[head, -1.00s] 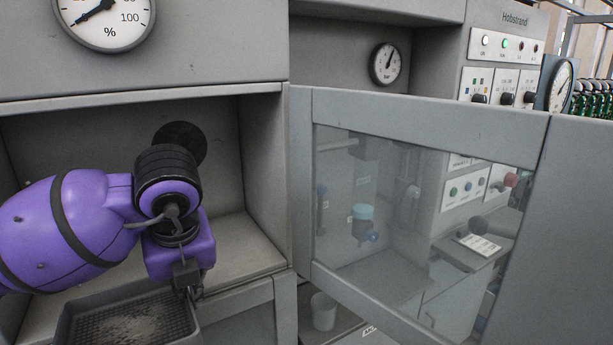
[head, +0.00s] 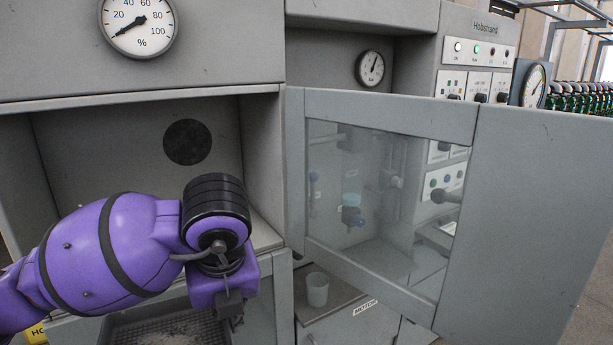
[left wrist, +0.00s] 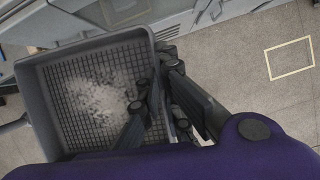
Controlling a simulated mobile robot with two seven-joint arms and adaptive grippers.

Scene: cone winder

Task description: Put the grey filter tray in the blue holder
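The grey filter tray (head: 125,332) shows at the bottom of the head view, cut off by the edge. My left gripper (head: 231,308) is at its right side, mostly hidden by my purple wrist. In the left wrist view the tray (left wrist: 60,132) has a mesh floor with pale dust on it. There, my left gripper's fingers (left wrist: 160,105) are on either side of the tray's right wall and look closed on it. The tray is off the floor. I cannot make out the blue holder in either view. My right gripper is not in view.
An open grey door with a window (head: 390,110) stands right of the empty cabinet bay (head: 90,150). A pale cup (head: 317,289) stands on a low shelf behind it. A teal and blue part (head: 351,208) shows through the window. A yellow label (head: 37,333) is at lower left.

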